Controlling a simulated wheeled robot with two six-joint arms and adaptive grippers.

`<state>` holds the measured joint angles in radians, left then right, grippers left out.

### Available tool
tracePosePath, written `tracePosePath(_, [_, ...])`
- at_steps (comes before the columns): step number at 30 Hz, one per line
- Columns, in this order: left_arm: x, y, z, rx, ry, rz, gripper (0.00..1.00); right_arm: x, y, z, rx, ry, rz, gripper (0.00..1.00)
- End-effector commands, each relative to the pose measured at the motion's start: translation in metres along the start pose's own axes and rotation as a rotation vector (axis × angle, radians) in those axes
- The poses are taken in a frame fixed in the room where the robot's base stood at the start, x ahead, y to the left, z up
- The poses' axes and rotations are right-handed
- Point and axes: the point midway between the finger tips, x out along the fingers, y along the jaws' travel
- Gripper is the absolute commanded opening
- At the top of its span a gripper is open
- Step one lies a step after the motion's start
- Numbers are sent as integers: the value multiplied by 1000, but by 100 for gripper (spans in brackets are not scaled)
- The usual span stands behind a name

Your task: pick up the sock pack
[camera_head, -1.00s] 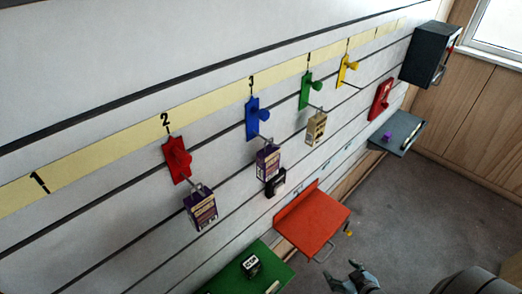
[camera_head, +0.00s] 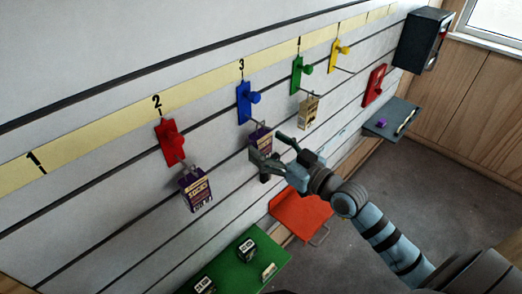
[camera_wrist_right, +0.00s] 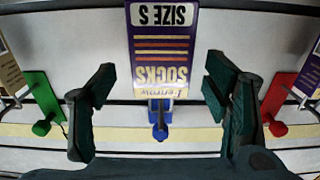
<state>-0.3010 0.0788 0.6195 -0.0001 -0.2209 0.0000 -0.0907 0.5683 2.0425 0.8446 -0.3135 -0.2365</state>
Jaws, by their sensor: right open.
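A purple sock pack (camera_head: 261,138) with a cream label hangs from the blue hook (camera_head: 246,100) on the wall, partly hidden by my right gripper. In the right wrist view the sock pack (camera_wrist_right: 162,50) appears upside down, reading "SOCKS" and "SIZE S", with the blue hook (camera_wrist_right: 159,115) below it in the picture. My right gripper (camera_head: 275,151) is open in front of the pack. In the wrist view its fingers (camera_wrist_right: 160,85) stand on either side of the pack, with visible gaps. A similar sock pack (camera_head: 197,192) hangs from the red hook at left. My left gripper does not show.
A tan pack (camera_head: 309,112) hangs from the green hook (camera_head: 301,75). Below are an orange-red shelf (camera_head: 300,212) and a green shelf (camera_head: 225,265) with small boxes. A grey shelf (camera_head: 394,116) and dark wall box (camera_head: 424,40) are at right. Floor is clear beyond my arm.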

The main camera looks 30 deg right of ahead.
Motion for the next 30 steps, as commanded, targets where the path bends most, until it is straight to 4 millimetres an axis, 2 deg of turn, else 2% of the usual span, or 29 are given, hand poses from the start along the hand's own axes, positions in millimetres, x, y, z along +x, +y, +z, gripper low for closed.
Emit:
tracePosePath(1, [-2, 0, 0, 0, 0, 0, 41, 10, -2, -5, 5, 7, 0, 70])
tracePosePath(4, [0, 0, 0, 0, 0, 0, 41, 26, -1, -3, 3, 2, 1, 70])
tracePosePath(11, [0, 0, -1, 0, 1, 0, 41, 30, -1, -3, 0, -1, -1, 70])
tracePosePath(21, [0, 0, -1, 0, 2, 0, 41, 30, -1, -3, 0, -1, -1, 17])
tracePosePath(30, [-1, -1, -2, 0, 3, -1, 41, 30, -1, -4, 0, -1, 0, 17])
